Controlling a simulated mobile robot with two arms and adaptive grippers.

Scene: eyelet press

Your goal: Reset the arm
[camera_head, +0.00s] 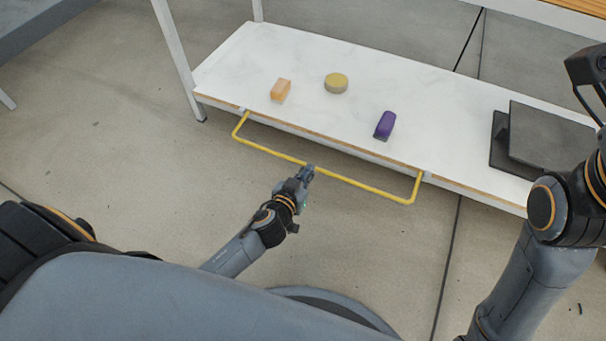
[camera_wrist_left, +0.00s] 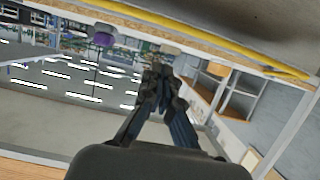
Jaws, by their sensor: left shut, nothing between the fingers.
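My left gripper (camera_head: 307,172) is shut and empty. In the head view its tip is at the yellow bar handle (camera_head: 370,188) along the front edge of the white table; I cannot tell whether they touch. The left wrist view shows the gripper fingers (camera_wrist_left: 160,75) together, with the yellow bar (camera_wrist_left: 215,48) crossing above them. My right arm comes in at the right of the head view, bent upward; its fingertips are not clearly seen.
On the white table (camera_head: 260,60) lie an orange block (camera_head: 281,90), a round yellow piece (camera_head: 336,83) and a purple block (camera_head: 385,125). Dark grey plates (camera_head: 550,137) lie at the right end. The floor in front of the table is clear.

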